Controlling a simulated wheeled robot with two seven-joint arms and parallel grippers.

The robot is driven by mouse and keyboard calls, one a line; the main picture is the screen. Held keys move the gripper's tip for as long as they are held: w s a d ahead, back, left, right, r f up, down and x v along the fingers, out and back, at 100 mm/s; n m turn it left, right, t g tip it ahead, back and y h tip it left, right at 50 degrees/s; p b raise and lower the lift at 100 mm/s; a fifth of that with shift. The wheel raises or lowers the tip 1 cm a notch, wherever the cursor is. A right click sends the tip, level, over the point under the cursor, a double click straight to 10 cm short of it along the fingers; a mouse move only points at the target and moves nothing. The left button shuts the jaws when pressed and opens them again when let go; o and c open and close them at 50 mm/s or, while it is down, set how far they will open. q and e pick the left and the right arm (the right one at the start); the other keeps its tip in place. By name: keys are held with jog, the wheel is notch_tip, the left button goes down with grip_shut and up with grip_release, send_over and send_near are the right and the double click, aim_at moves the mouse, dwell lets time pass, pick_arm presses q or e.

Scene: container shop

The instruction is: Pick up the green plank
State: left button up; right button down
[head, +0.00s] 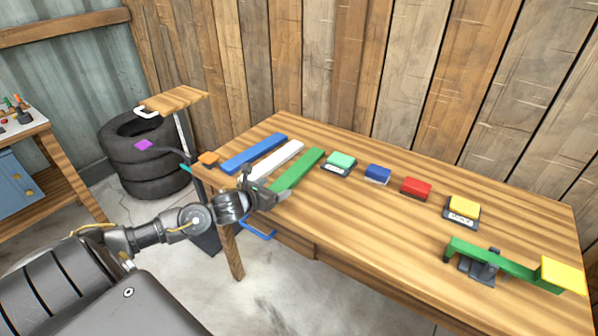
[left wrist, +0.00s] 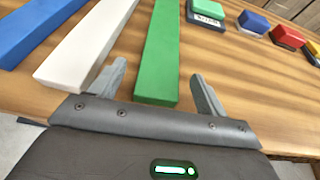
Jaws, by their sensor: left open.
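The green plank (head: 299,171) lies flat on the wooden table, to the right of a white plank (head: 273,160) and a blue plank (head: 254,154). My left gripper (head: 267,189) is open at the near end of the green plank. In the left wrist view the green plank (left wrist: 158,55) runs away from me, its near end between the two fingertips of my left gripper (left wrist: 158,85). The left finger overlaps the white plank (left wrist: 88,50) in that view. Whether either finger touches a plank I cannot tell. My right gripper is not in view.
On the wooden table (head: 370,220), a mint block (head: 341,160), blue block (head: 377,173), red block (head: 416,187) and yellow block (head: 464,206) stand in a row. A green beam (head: 505,262) on a grey stand is at the right. A wooden wall stands behind.

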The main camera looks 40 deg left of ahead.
aim_at(284, 182)
pick_arm(q)
jog(key=shift+w, duration=0.2)
jog(key=x, duration=0.1)
jog(key=p+x, duration=0.1)
jog(key=x, duration=0.2)
jog(key=shift+w+r, duration=0.2)
jog(key=shift+w, duration=0.2)
jog(key=shift+w+f, duration=0.1)
jog(key=shift+w, duration=0.05)
jog(key=c, duration=1.2)
jog(key=shift+o, duration=0.2)
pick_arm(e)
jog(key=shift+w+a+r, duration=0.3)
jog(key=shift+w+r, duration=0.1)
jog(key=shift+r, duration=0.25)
